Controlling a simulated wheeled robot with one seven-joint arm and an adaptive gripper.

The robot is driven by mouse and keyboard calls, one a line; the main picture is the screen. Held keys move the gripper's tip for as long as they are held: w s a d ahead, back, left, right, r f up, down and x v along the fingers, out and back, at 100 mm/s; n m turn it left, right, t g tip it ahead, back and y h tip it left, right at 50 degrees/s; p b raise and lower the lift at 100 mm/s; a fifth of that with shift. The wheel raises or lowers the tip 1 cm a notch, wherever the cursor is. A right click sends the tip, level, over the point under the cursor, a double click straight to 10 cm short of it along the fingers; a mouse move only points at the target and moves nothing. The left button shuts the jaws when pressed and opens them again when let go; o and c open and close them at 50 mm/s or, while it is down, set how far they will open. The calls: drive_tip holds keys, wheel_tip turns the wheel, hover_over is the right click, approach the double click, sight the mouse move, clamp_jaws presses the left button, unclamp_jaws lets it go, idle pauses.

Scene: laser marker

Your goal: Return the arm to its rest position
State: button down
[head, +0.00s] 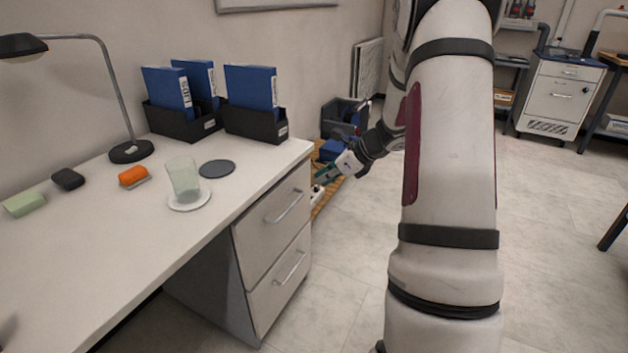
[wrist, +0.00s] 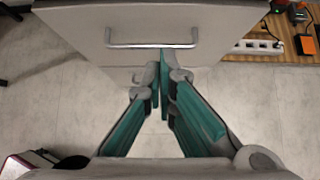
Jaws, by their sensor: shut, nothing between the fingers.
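My gripper (head: 328,174) is off the right end of the desk in the head view, beside the drawer unit and apart from it. My arm rises large in the right half of that view and bends down to it. In the wrist view my gripper (wrist: 161,98) has its teal fingers together, with nothing between them. A drawer front with a metal handle (wrist: 152,45) is ahead of the fingers there. I cannot tell the exact gap between the fingertips and the drawer.
The desk (head: 110,235) holds a lamp (head: 131,151), a glass (head: 183,178), an orange block (head: 133,175) and blue binders (head: 250,88). Its drawers (head: 272,212) are shut. A power strip (wrist: 258,46) lies on wooden slats. The floor (head: 560,230) at right is clear.

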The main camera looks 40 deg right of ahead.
drive_tip(key=shift+s+d+r, duration=0.15)
drive_tip(key=shift+s+r, duration=0.1)
drive_tip(key=shift+s, duration=0.05)
drive_tip(key=s+a+r+n+g+y, duration=0.15)
drive_tip(key=s+a+r+n, duration=0.3)
drive_tip(key=a, duration=0.45)
drive_tip(key=s+a+r+n+g, duration=0.25)
drive_tip(key=a+r+n, duration=0.3)
drive_tip(key=a, duration=0.35)
drive_tip(key=s+a+r+n+g+y, duration=0.1)
drive_tip(key=s+a+r+n, duration=0.4)
drive_tip(key=a, duration=0.3)
drive_tip(key=s+a+n+g+h, duration=0.1)
drive_tip(key=s+a+n, duration=0.2)
drive_tip(key=s+n, duration=0.3)
drive_tip(key=s+a+n+g+h, duration=0.1)
drive_tip(key=s+a+n+h, duration=0.2)
drive_tip(key=s, duration=0.5)
drive_tip(key=s+d+n+h, duration=0.2)
drive_tip(key=s+n, duration=0.5)
drive_tip(key=s, duration=0.4)
wheel_tip(320, 180, up, 24)
drive_tip(key=t+p, duration=0.3)
drive_tip(key=p, duration=2)
drive_tip(key=shift+w+d+r+p, duration=0.15)
drive_tip(key=shift+d+r+p, duration=0.05)
drive_tip(key=shift+d+p, duration=0.1)
